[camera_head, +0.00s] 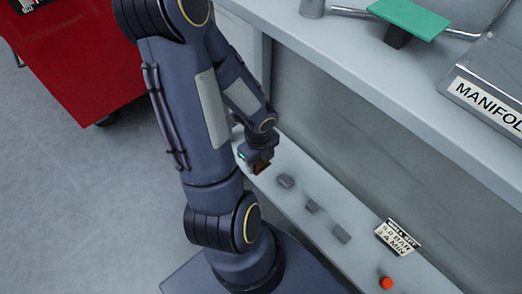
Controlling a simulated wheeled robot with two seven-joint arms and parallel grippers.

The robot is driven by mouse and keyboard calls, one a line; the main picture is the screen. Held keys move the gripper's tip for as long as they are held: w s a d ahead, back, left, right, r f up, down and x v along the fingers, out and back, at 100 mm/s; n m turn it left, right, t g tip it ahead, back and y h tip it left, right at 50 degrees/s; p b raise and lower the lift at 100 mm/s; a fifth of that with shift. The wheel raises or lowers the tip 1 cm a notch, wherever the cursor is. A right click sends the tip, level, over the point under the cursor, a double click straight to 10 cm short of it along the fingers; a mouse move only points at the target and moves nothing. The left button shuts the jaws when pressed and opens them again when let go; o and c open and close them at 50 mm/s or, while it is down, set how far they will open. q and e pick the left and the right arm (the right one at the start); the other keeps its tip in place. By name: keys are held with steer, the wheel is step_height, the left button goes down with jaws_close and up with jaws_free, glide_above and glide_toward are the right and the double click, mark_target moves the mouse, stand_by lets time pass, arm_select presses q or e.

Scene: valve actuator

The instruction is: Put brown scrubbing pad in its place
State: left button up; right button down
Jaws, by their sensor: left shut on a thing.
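My left gripper (257,160) is low over the left end of a lower grey shelf, its jaws shut on the brown scrubbing pad (261,168). Only a small brown part of the pad shows at the fingertips; the rest is hidden by the gripper. I cannot tell whether the pad touches the shelf. My right gripper is out of view.
Several small grey blocks (312,206) sit in a row along the lower shelf (360,262). A small sign (397,238) and an orange-red knob (386,283) are at its right. The upper bench (350,50) holds a green plate (410,17) and a manifold label (487,105). A red cabinet (75,60) stands left.

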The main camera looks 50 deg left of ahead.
arm_select(q)
steer(key=w+a+f+b, duration=0.1)
steer(key=w+a+f, duration=0.1)
steer(key=w+a+f+b, duration=0.1)
steer(key=w+a+f, duration=0.1)
steer(key=a+f, duration=0.1)
steer(key=w+a+f+b, duration=0.1)
steer(key=a+f, duration=0.1)
steer(key=shift+w+a+f, duration=0.15)
steer(key=shift+w+f, duration=0.05)
steer(key=shift+w, duration=0.2)
steer(key=shift+a+f+b, duration=0.15)
steer(key=shift+f+b, duration=0.05)
steer(key=shift+b, duration=0.1)
steer(key=shift+w+a+f+b, duration=0.1)
steer(key=shift+f+b, duration=0.35)
steer(key=shift+f, duration=0.4)
steer(key=shift+w+a+f+b, duration=0.1)
steer(key=shift+f+b, duration=0.35)
steer(key=shift+f, duration=0.4)
steer(key=shift+f, duration=0.1)
steer(key=o, duration=1)
steer(key=shift+c, duration=0.2)
